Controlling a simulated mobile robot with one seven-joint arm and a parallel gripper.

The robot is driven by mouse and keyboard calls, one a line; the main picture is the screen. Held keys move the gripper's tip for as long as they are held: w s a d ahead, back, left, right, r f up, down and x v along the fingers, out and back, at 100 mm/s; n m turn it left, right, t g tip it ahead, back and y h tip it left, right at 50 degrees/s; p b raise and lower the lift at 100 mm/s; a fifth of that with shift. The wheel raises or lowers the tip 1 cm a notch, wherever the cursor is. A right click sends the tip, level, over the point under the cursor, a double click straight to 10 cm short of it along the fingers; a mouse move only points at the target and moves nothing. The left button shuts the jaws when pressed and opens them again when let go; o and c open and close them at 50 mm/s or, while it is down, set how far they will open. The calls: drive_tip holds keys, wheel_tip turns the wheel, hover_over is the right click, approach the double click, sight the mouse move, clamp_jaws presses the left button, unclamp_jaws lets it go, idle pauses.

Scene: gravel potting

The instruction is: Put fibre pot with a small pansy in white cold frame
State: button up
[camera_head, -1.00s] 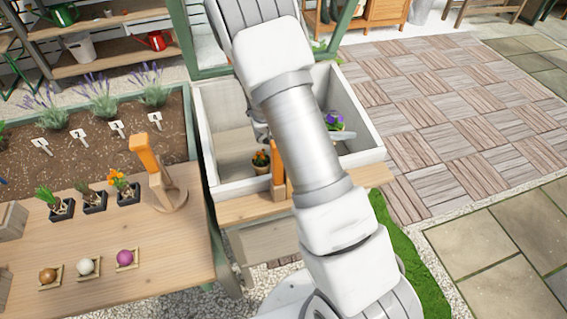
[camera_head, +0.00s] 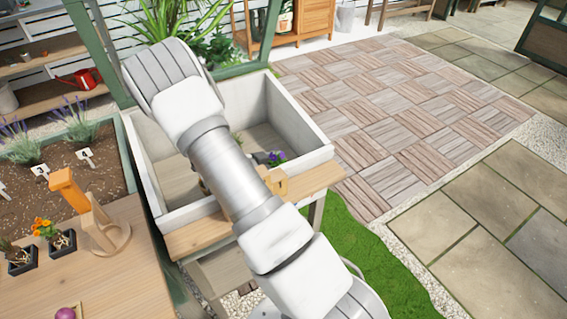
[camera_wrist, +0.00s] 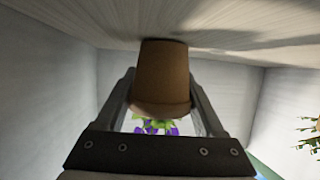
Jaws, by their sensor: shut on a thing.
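The fibre pot (camera_wrist: 162,78) is brown and tapered, with purple pansy flowers (camera_wrist: 158,128) at its rim. My gripper (camera_wrist: 162,92) is shut on it, one finger on each side. In the wrist view the pot's base is close to a pale surface; I cannot tell if it touches. In the head view the purple pansy (camera_head: 276,157) shows just right of my arm, inside the white cold frame (camera_head: 290,118), near its front right. My arm and the frame's front wall hide the pot and most of the gripper there.
Another small plant (camera_wrist: 306,134) stands in the frame, at the right of the wrist view. A wooden block (camera_head: 276,183) is at the frame's front ledge. A wooden stand (camera_head: 100,230) and a potted orange flower (camera_head: 45,230) are on the left table (camera_head: 110,285).

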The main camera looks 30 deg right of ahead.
sight(274, 163)
drive_tip(key=o, duration=1.4)
drive_tip(key=shift+f, duration=0.15)
drive_tip(key=shift+a+r, duration=0.25)
drive_tip(key=shift+r, duration=0.1)
drive_tip(key=p+v, duration=0.2)
drive_tip(key=v, duration=0.5)
